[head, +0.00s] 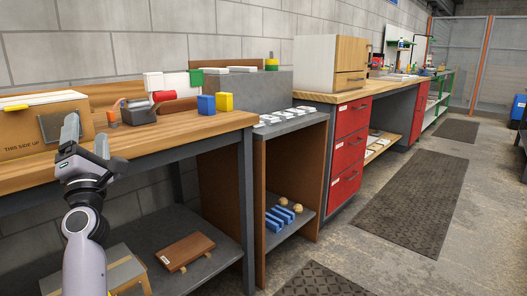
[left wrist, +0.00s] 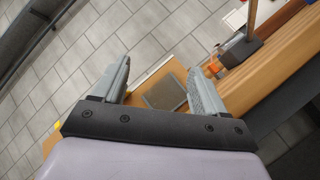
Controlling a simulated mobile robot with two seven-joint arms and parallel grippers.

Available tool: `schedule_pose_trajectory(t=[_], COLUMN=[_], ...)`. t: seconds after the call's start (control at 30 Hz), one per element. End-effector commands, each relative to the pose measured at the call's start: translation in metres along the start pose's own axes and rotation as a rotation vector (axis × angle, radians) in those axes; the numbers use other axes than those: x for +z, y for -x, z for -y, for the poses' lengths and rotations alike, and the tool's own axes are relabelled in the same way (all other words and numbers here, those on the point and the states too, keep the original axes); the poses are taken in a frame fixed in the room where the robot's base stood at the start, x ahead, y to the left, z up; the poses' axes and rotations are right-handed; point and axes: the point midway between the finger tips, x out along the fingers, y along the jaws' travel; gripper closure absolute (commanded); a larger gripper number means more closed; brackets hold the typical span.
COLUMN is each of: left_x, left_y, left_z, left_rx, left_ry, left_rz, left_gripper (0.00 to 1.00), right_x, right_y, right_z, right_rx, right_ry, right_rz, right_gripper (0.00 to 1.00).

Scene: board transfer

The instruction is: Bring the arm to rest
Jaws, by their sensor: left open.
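My left gripper (head: 86,138) is open and empty, raised in front of the wooden workbench (head: 190,127) at the left of the head view. Its two grey fingers (left wrist: 160,80) stand apart in the left wrist view, with nothing between them touching them. Behind it on the bench is a cardboard box (head: 22,140) marked "THIS SIDE UP" with a grey panel on its side. My right gripper is not in view.
A blue block (head: 206,105) and a yellow block (head: 225,102) sit on the bench to the right. A wooden board (head: 185,252) lies on the lower shelf. Red drawers (head: 350,118) stand further right. The floor by the dark mat (head: 405,200) is clear.

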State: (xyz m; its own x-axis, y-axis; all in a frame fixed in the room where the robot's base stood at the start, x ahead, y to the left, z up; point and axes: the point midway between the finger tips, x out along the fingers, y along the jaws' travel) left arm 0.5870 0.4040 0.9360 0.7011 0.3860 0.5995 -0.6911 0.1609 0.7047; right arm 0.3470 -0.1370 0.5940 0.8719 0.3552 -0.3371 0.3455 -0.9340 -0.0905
Motion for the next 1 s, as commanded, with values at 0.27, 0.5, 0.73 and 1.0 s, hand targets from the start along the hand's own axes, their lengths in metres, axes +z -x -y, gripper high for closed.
schedule_pose_trajectory(t=[0.27, 0.5, 0.73, 1.0], left_x=[0.038, 0.053, 0.055, 0.051], left_y=[0.063, 0.156, 0.265, 0.376], left_z=[0.043, 0.068, 0.057, 0.009], left_rx=[-0.274, -0.490, -0.659, -0.760], left_ry=[-0.582, -1.006, -1.339, -1.582], left_rz=[0.261, 0.570, 0.939, 1.356], left_gripper=[0.28, 0.28, 0.28, 0.28], right_x=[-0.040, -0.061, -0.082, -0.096], right_y=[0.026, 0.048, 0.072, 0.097], right_z=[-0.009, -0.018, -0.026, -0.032], right_rx=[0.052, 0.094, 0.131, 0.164], right_ry=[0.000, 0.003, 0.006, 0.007], right_rz=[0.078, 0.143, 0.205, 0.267], right_gripper=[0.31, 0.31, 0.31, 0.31])
